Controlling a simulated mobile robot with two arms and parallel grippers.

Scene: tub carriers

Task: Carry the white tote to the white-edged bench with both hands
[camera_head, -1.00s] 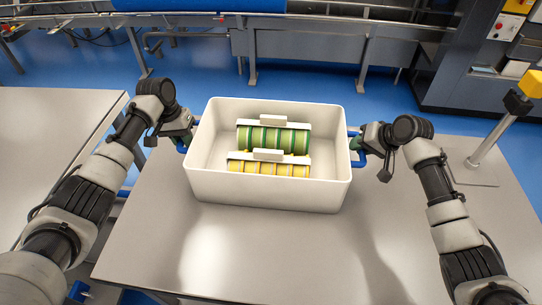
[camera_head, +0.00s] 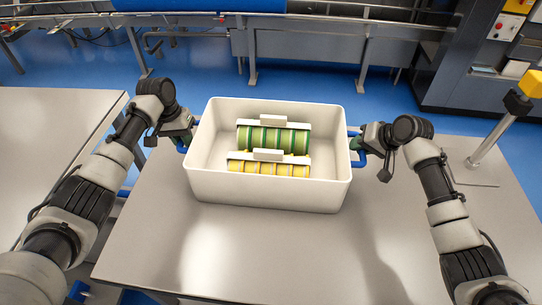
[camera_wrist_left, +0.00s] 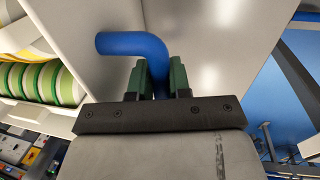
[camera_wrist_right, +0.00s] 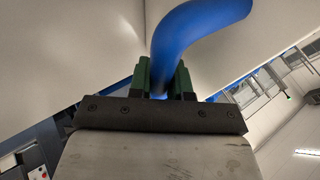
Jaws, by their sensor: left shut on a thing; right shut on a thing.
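The white tote (camera_head: 265,190) is upright on or just above the grey table (camera_head: 285,255); I cannot tell if it touches. Inside it are two carriers, one with green rolls (camera_head: 273,138) and one with yellow rolls (camera_head: 268,168). My left gripper (camera_head: 186,140) is shut on the tote's left blue handle, which shows in the left wrist view (camera_wrist_left: 135,44). My right gripper (camera_head: 358,146) is shut on the right blue handle, which shows in the right wrist view (camera_wrist_right: 190,35). The fingers close around each handle bar.
Another grey table (camera_head: 45,130) stands at the left, across a narrow gap. A post with a yellow and black top (camera_head: 500,130) stands at the right. Grey machinery (camera_head: 310,45) lines the back, with blue floor (camera_head: 300,88) in front of it. No white-edged bench is clearly identifiable.

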